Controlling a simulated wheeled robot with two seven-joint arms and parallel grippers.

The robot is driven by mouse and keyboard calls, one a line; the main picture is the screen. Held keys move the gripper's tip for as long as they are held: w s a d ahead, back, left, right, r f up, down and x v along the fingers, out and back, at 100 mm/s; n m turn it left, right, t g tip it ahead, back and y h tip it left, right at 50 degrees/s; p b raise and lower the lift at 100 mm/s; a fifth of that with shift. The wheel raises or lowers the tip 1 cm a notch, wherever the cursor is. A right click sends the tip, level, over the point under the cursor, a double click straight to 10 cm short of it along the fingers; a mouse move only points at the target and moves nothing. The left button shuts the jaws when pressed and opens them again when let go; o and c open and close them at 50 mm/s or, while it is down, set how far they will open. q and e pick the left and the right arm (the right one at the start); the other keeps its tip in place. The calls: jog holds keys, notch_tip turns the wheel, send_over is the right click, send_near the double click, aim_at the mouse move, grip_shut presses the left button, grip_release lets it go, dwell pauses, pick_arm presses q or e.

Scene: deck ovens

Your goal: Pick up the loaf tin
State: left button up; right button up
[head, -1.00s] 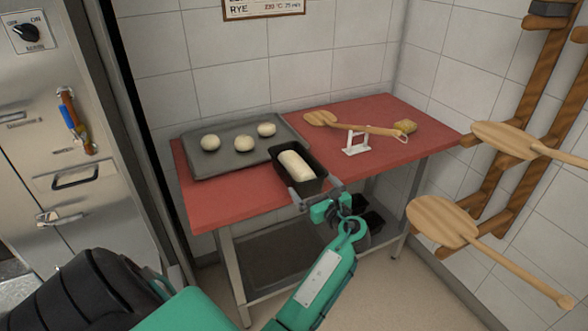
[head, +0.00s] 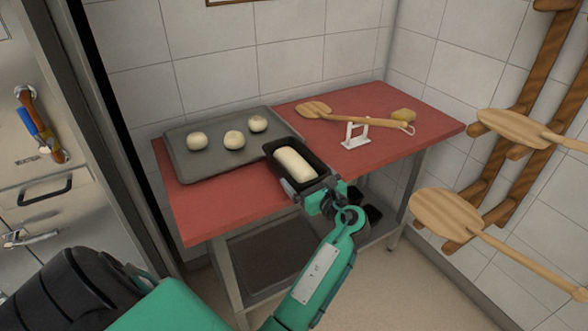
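The loaf tin (head: 315,188) is a dark, rectangular tin with a pale loaf of dough (head: 295,164) in it. It shows over the front part of the red worktop (head: 235,203), to the right of the baking tray. My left gripper (head: 310,187) is at the tin's near end, with a finger on each side, and looks shut on it. The tin seems held a little above the worktop; the gap beneath is hidden. My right gripper is not in view.
A grey baking tray (head: 185,165) with three dough balls lies at the left. A wooden peel (head: 350,117), a white stand (head: 355,137) and a small brown piece (head: 404,115) lie at the right. Wooden peels (head: 447,214) hang on the right wall. An oven front is at the left.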

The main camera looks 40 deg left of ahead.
pick_arm(q)
jog(key=c, duration=0.7)
jog(key=shift+c, duration=0.5)
jog(key=shift+r, duration=0.15)
